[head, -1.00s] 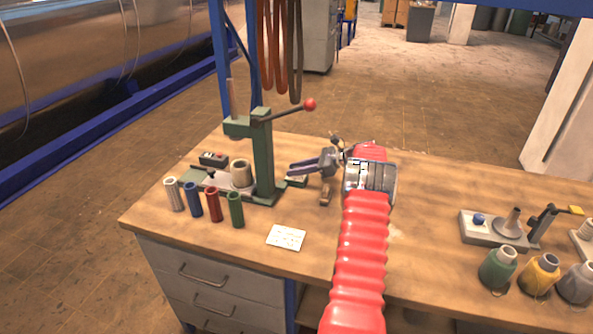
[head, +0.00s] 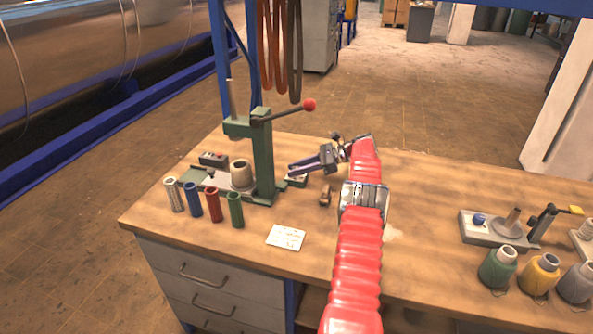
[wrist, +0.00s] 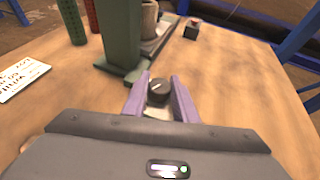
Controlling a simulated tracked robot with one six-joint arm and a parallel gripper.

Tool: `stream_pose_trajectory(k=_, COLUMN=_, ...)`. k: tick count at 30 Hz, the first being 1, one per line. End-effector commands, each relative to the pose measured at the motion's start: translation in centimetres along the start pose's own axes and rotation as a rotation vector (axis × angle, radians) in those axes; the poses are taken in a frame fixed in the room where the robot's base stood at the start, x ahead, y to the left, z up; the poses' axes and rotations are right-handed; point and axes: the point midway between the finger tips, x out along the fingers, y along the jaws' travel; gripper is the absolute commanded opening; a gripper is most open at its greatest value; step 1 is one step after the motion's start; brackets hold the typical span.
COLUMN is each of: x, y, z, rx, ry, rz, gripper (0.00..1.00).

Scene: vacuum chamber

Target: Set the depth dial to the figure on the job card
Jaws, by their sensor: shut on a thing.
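The depth dial (wrist: 158,90) is a dark round knob with a pale pointer line, beside the foot of the green press (wrist: 121,40). In the head view, its small green mount (head: 297,181) shows right of the press (head: 263,160), and the knob cannot be made out. My gripper (wrist: 160,88) is shut on the dial, one purple finger on each side; it also shows in the head view (head: 292,168). The white job card (head: 286,237) lies flat at the bench front. It shows in the wrist view (wrist: 20,79), but I cannot read its figure surely.
White, blue, red and green tubes (head: 213,206) stand left of the card. A small brown object (head: 325,195) is on the bench near my gripper. A box with a red button (head: 213,159) sits behind the press. A winder (head: 495,228) and several spools (head: 540,273) occupy the right.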

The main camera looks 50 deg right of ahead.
Motion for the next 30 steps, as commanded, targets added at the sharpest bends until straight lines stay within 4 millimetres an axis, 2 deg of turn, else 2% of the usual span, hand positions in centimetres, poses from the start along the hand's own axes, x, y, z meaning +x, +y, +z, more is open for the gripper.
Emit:
stream_pose_trajectory(k=8, x=0.4, y=0.3, z=0.0, rx=0.002, ry=-0.002, rz=0.015, gripper=0.03)
stream_pose_trajectory(k=9, x=0.4, y=0.3, z=0.0, rx=0.002, ry=-0.002, rz=0.015, gripper=0.26)
stream_pose_trajectory(k=17, x=0.2, y=0.2, z=0.0, rx=0.001, ry=-0.002, rz=0.009, gripper=0.44)
stream_pose_trajectory(k=26, x=0.0, y=0.1, z=0.2, rx=0.0, ry=-0.001, rz=0.005, gripper=0.44)
stream_pose_trajectory(k=30, x=-0.3, y=0.1, z=1.0, rx=-0.001, ry=-0.001, rz=0.004, gripper=0.44)
